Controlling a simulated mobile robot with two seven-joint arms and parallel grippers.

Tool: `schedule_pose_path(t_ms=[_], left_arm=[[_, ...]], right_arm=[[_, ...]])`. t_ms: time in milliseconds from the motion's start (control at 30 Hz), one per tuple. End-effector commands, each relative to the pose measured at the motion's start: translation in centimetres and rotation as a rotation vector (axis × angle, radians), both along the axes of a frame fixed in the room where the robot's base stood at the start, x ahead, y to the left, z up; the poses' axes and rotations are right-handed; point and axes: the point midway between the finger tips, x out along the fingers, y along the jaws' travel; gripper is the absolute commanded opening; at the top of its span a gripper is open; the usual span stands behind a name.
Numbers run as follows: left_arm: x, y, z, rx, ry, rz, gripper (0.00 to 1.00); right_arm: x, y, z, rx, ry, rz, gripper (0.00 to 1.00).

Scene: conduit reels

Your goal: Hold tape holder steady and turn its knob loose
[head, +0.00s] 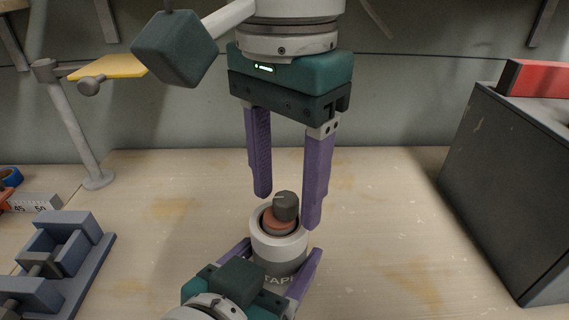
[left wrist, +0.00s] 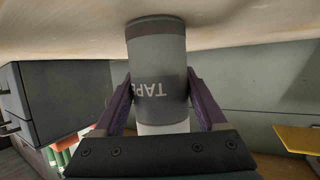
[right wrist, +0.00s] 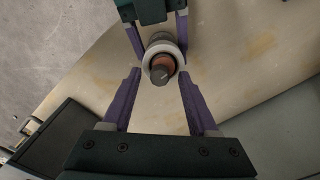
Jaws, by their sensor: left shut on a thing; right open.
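The tape holder (head: 279,248) is a pale grey cylinder with a darker band lettered "TAPE", upright on the wooden table. Its dark grey knob (head: 286,205) sits on a reddish-brown disc at the top. My left gripper (left wrist: 162,92) is shut on the holder's body, one purple finger on each side; in the head view it reaches in from below. My right gripper (head: 287,213) points down from above, open and empty. Its fingertips are either side of the knob, apart from it. In the right wrist view the knob (right wrist: 160,74) shows between and beyond the fingertips.
A dark grey cabinet (head: 505,190) with a red item (head: 540,79) on top stands at the right. A blue-grey vise-like fixture (head: 62,262) lies at the left. A grey stand with a yellow plate (head: 108,67) is at the back left. The table behind the holder is clear.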

Motion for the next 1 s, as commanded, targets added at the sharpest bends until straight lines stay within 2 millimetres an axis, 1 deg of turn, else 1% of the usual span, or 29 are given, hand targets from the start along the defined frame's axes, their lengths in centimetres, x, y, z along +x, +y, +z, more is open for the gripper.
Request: schedule_pose_path(t_ms=[167,267,367,600,700,833,1000], left_arm=[[0.0,0.0,-0.1,0.001,0.002,0.0,0.04],[0.0,0.0,-0.1,0.001,0.002,0.0,0.04],[0.0,0.0,-0.1,0.001,0.002,0.0,0.04],[0.0,0.0,-0.1,0.001,0.002,0.0,0.04],[0.0,0.0,-0.1,0.001,0.002,0.0,0.04],[0.0,0.0,-0.1,0.001,0.002,0.0,0.04],[0.0,0.0,-0.1,0.001,0.002,0.0,0.04]], right_arm=[[0.0,0.0,0.0,0.0,0.0,0.0,0.59],[0.1,0.0,0.7,0.001,-0.002,-0.001,0.59],[0.1,0.0,2.2,0.002,-0.003,-0.001,0.59],[0.1,0.0,7.7,0.001,-0.005,0.0,0.59],[0.1,0.0,9.6,0.0,-0.004,-0.001,0.59],[0.1,0.0,11.2,0.001,-0.002,0.0,0.59],[0.0,0.0,12.0,-0.001,0.001,0.0,0.59]])
